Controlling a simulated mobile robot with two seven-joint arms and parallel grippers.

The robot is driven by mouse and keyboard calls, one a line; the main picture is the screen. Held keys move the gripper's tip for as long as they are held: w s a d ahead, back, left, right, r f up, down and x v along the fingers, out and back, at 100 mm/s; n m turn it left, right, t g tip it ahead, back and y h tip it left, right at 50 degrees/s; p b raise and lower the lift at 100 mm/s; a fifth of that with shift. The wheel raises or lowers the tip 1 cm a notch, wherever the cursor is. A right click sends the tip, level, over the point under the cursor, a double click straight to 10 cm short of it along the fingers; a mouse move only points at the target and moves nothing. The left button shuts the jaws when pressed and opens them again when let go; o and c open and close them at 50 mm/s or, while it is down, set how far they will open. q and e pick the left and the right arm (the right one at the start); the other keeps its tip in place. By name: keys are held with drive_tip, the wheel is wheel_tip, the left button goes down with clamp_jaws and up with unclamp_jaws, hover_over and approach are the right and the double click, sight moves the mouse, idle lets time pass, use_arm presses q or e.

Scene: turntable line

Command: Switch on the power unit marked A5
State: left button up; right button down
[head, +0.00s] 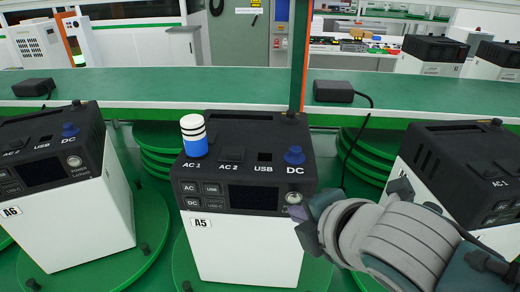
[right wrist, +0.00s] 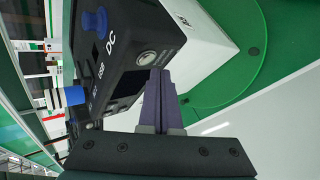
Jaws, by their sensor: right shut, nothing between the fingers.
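The power unit marked A5 (head: 245,250) stands upright in the middle of the head view, with a white lower body and a black top. Its front panel has a dark screen (head: 252,197) and a round button (head: 293,198) at the right, also in the right wrist view (right wrist: 146,58). A blue and white plug (head: 194,137) stands in AC 1, and a blue plug (head: 294,156) is in DC. My right gripper (head: 300,212) is shut and empty, its fingertips (right wrist: 160,78) right beside the button; I cannot tell whether they touch. My left gripper is out of view.
Unit A6 (head: 85,225) stands at the left, and another unit (head: 465,165) at the right behind my right arm. They stand on green turntables (head: 160,240). A green shelf (head: 220,88) with black adapters (head: 333,91) and a cable runs behind them.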

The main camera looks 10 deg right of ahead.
drive_tip(key=shift+w, duration=0.1)
drive_tip(key=shift+w+d, duration=0.1)
drive_tip(key=shift+w, duration=0.2)
drive_tip(key=shift+w+d, duration=0.1)
drive_tip(key=shift+w, duration=0.25)
idle(0.5)
drive_tip(key=shift+s, duration=0.1)
drive_tip(key=shift+s+a+p, duration=0.2)
drive_tip(key=shift+s+p, duration=0.3)
drive_tip(key=shift+s, duration=0.15)
